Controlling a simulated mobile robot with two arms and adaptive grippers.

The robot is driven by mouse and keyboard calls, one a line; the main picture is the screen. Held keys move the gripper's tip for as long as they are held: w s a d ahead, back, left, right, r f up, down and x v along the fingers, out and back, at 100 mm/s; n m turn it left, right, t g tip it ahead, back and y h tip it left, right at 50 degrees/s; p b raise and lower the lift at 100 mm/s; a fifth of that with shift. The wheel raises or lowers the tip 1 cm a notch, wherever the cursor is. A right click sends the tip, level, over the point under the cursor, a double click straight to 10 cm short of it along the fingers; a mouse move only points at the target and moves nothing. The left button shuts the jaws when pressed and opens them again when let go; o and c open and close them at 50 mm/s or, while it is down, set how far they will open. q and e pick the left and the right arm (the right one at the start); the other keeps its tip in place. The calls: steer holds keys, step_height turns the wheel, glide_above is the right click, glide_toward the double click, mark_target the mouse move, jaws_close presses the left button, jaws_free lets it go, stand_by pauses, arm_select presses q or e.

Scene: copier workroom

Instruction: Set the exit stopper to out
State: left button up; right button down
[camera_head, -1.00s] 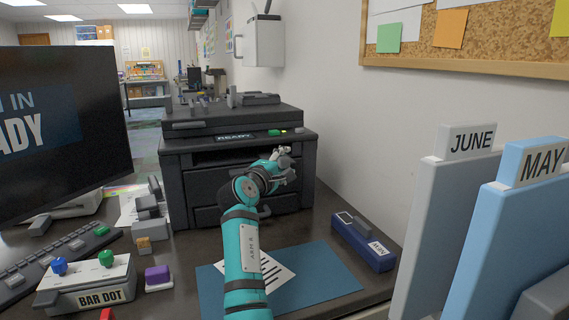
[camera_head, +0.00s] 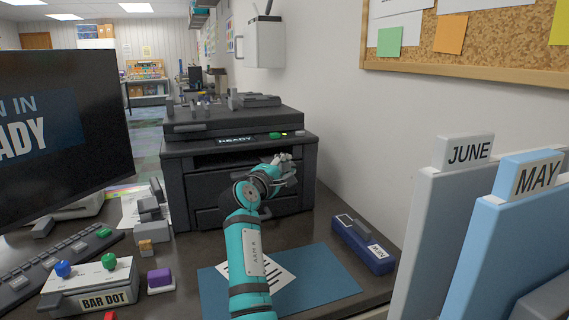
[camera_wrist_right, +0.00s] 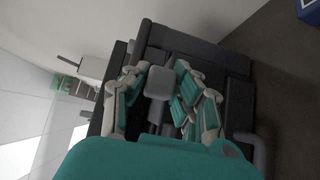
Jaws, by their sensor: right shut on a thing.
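The dark grey copier (camera_head: 240,118) stands against the wall at the back of the desk, with an exit slot above its front drawers. My right gripper (camera_head: 285,166) is at the right part of its front, just below the slot. In the right wrist view a small grey block (camera_wrist_right: 159,84), which looks like the exit stopper, sits between the fingers of my right gripper (camera_wrist_right: 160,74), which is shut on it. In the head view my gripper hides the stopper. I cannot read its position. My left gripper is not in view.
A monitor (camera_head: 60,130) stands at left, with a button box (camera_head: 88,285) before it. A blue mat (camera_head: 325,275) with a paper lies under my arm. A dark blue box (camera_head: 364,245) lies right of it. Tall dividers (camera_head: 470,230) stand at the near right.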

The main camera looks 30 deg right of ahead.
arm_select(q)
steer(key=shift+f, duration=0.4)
arm_select(e)
steer(key=c, duration=1.1)
jaws_free()
steer(key=shift+r, duration=0.1)
